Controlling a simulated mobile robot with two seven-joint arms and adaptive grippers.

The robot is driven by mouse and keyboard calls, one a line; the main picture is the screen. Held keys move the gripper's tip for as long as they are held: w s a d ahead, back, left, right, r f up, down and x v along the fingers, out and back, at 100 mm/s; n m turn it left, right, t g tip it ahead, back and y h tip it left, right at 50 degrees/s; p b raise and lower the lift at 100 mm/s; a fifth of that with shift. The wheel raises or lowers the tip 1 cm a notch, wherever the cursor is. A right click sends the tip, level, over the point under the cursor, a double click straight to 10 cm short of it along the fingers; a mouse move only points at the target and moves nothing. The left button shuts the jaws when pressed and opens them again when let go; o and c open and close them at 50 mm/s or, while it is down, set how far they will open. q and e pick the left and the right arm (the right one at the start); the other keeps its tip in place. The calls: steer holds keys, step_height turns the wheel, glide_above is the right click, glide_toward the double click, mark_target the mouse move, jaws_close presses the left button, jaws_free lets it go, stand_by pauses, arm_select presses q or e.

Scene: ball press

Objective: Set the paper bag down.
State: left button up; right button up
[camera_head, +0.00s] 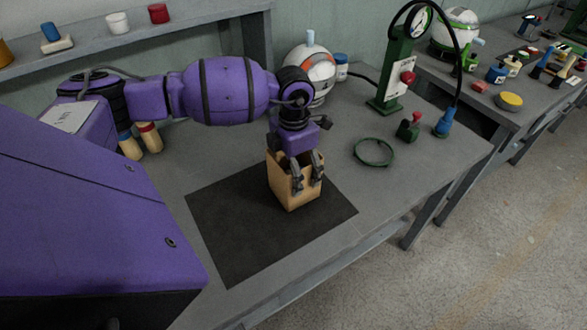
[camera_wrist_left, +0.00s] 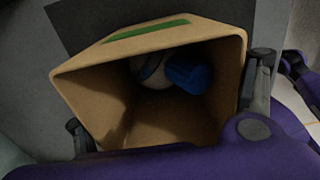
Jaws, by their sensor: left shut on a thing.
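The brown paper bag (camera_head: 291,191) is upright over the dark mat (camera_head: 235,238) on the grey workbench. I cannot tell whether its base touches the mat. My left gripper (camera_head: 306,176) comes from above and is shut on the bag, with fingers on its outside. In the left wrist view the open mouth of the bag (camera_wrist_left: 105,105) faces the camera. A blue item (camera_wrist_left: 188,73) and a pale round thing (camera_wrist_left: 155,75) lie inside it, partly in shadow. My right gripper is not in view.
A white and orange ball (camera_head: 309,72) stands behind my arm. Two capped bottles (camera_head: 150,138) stand at left. The mat's front is clear.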

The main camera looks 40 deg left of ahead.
arm_select(q)
steer(key=o, duration=1.1)
steer(key=shift+r, duration=0.1)
step_height(320, 180, up, 12)
